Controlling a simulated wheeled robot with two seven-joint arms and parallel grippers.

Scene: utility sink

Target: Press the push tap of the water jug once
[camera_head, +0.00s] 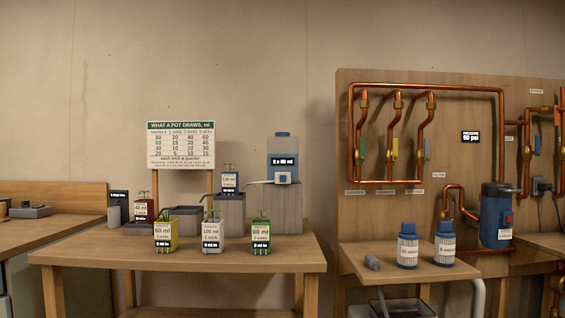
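The water jug (284,150), grey-blue with a blue cap, stands upright on a grey block (274,210) at the back right of the wooden table. A dark label on it appears to read "2 x 50 ml". Its push tap (283,178) is a blue and white piece low on the jug's front. Neither of my grippers is in view, and nothing touches the tap.
Labelled pots, yellow (165,235), white (211,235) and green (261,237), stand along the table's front. A dark red pot (144,211) is behind them. A chart board (181,145) stands at the back. Copper pipework and two blue-capped bottles (408,248) are right.

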